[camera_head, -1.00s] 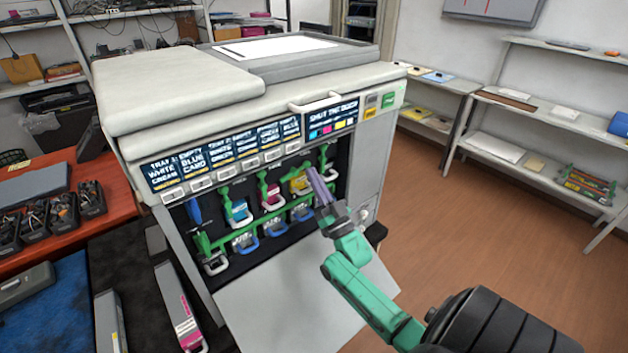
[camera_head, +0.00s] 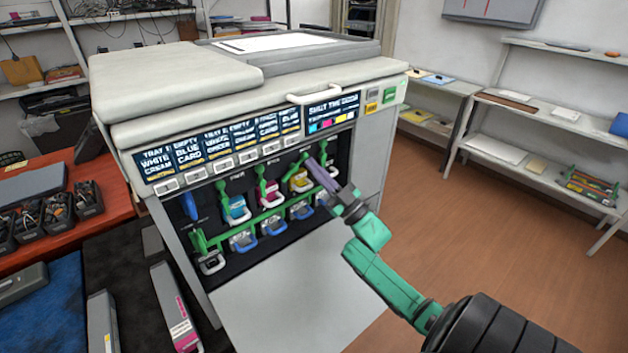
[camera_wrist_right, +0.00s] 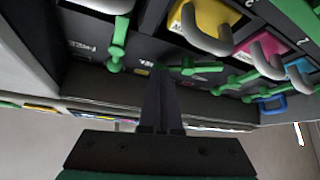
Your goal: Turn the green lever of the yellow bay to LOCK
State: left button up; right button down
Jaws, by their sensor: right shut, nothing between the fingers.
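The yellow bay (camera_head: 298,181) is in the machine's row of open bays, with its yellow cartridge seated. It also shows in the right wrist view (camera_wrist_right: 212,22), where the bays appear upside down. Its green lever (camera_head: 302,160) is above the cartridge; in the wrist view a green lever (camera_wrist_right: 200,68) lies sideways near my fingertips. My right gripper (camera_head: 312,163) is shut and empty, its fingers just right of the yellow bay's lever. The wrist view shows the fingers (camera_wrist_right: 161,75) together. I cannot tell whether they touch the lever. My left gripper is out of view.
The magenta bay (camera_head: 269,193) and cyan bay (camera_head: 236,208) are left of the yellow one, with green levers above. A green rail (camera_head: 262,222) runs below. The lowered front door (camera_head: 295,295) lies under the bays. A screen (camera_head: 332,112) is above. Floor to the right is clear.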

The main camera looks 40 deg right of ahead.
jog(key=n+y, duration=0.1)
jog(key=n, duration=0.1)
jog(key=r+n+g+y, duration=0.1)
jog(key=n+y, duration=0.1)
jog(key=n, duration=0.1)
jog(key=shift+g+b, duration=0.3)
jog(key=shift+b, duration=0.05)
jog(key=n+g+y, duration=0.1)
jog(key=n, duration=0.1)
jog(key=r+n+g+y, duration=0.1)
jog(key=n, duration=0.2)
jog(key=a+n+g, duration=0.1)
jog(key=n+g, duration=0.1)
jog(key=shift+r+y, duration=0.3)
jog(key=shift+y, duration=0.1)
jog(key=shift+f, duration=0.1)
